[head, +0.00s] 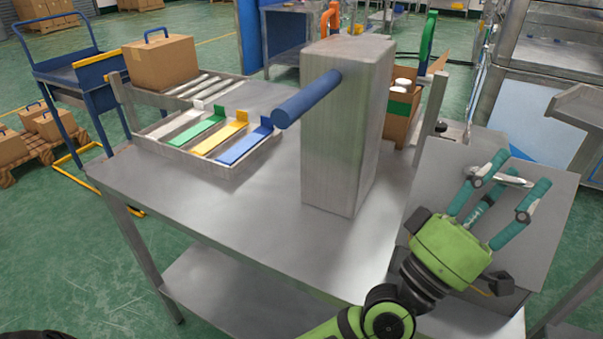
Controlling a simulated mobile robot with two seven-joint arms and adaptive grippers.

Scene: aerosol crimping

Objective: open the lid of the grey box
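The grey box (414,196) is at the right end of the metal table, partly hidden behind my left arm and gripper. Its flat grey lid (553,205) appears closed and has a silver bar handle (512,180). My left gripper (521,169), green with teal fingers, is over the lid. Its fingers are spread apart, one on each side of the handle. I cannot tell whether they touch it. My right gripper is not in view.
A tall grey block (345,140) with a blue bar (306,98) stands mid-table, left of the box. A tray (205,162) with coloured strips and a cardboard box (160,64) are at the back left. The table's front left surface (240,215) is clear.

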